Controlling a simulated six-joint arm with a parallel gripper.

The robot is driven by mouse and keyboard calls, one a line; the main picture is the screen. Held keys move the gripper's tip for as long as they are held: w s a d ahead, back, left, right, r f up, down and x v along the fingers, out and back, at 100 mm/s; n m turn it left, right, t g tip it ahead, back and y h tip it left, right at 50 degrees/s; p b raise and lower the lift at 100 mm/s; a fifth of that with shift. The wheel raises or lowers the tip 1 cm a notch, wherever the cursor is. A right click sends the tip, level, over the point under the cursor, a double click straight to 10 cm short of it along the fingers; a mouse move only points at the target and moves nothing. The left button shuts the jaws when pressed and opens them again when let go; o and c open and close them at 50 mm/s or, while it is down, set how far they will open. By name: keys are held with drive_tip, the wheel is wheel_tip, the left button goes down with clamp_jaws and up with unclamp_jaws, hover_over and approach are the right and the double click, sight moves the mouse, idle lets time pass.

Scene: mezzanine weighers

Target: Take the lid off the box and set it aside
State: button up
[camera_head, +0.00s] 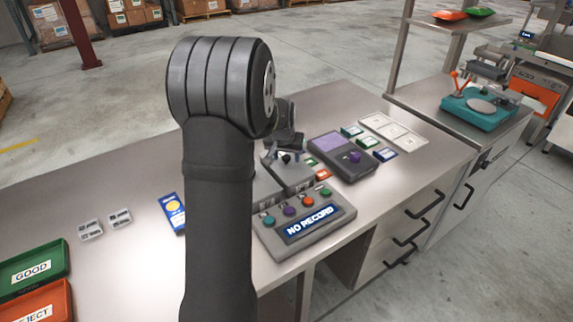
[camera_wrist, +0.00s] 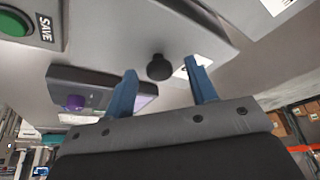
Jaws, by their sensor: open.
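A light grey box with a grey lid (camera_head: 290,177) stands on the bench behind the console, partly hidden by my arm. A black knob (camera_wrist: 160,67) rises from its top in the wrist view. My gripper (camera_head: 284,152) is over this box. In the wrist view my gripper (camera_wrist: 160,72) is open, with a blue finger on either side of the knob as seen; whether they are level with it I cannot tell. The fingers hold nothing. A dark box-like unit (camera_head: 330,164) with a purple panel and purple knob (camera_head: 355,157) stands to the right.
The console (camera_head: 305,222) reads "NO RECORD" in front. A white tray (camera_head: 394,133) and small coloured cards lie at the right. A green GOOD tray (camera_head: 33,268) and an orange REJECT tray (camera_head: 40,305) are at the left. The bench is mostly clear left of my arm.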

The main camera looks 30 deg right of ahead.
drive_tip(key=c, duration=1.1)
drive_tip(key=shift+r, duration=0.1)
